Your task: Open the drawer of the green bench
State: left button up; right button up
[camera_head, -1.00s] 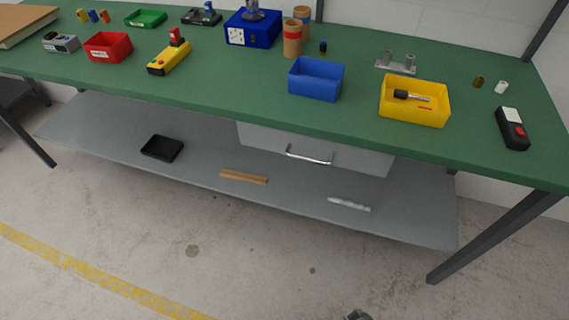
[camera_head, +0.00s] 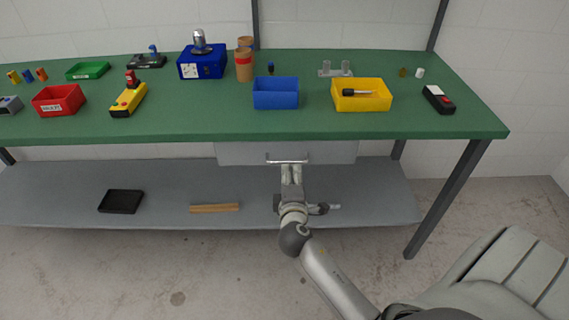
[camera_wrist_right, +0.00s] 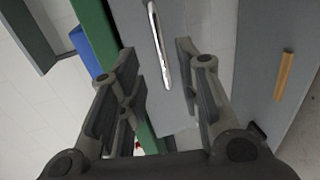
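The green bench (camera_head: 200,128) spans the head view. Its grey drawer (camera_head: 335,152) hangs under the top and looks closed. The silver bar handle (camera_head: 272,161) is on the drawer front. My right gripper (camera_head: 291,172) points up at the handle from the near side. In the right wrist view, my gripper (camera_wrist_right: 156,52) is open, and the handle (camera_wrist_right: 155,28) lies between and just beyond its fingertips, with gaps on both sides. Nothing is held. My left gripper is not in view.
A grey lower shelf (camera_head: 60,190) holds a black tray (camera_head: 121,201) and a wooden bar (camera_head: 214,208); a silver piece (camera_head: 333,207) is partly behind my arm. A blue bin (camera_head: 276,94) and a yellow bin (camera_head: 361,96) stand on the bench above the drawer. The floor in front is clear.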

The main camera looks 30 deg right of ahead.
aim_at(290, 161)
jog(key=x, duration=0.8)
jog(key=shift+w, duration=0.15)
grip_shut()
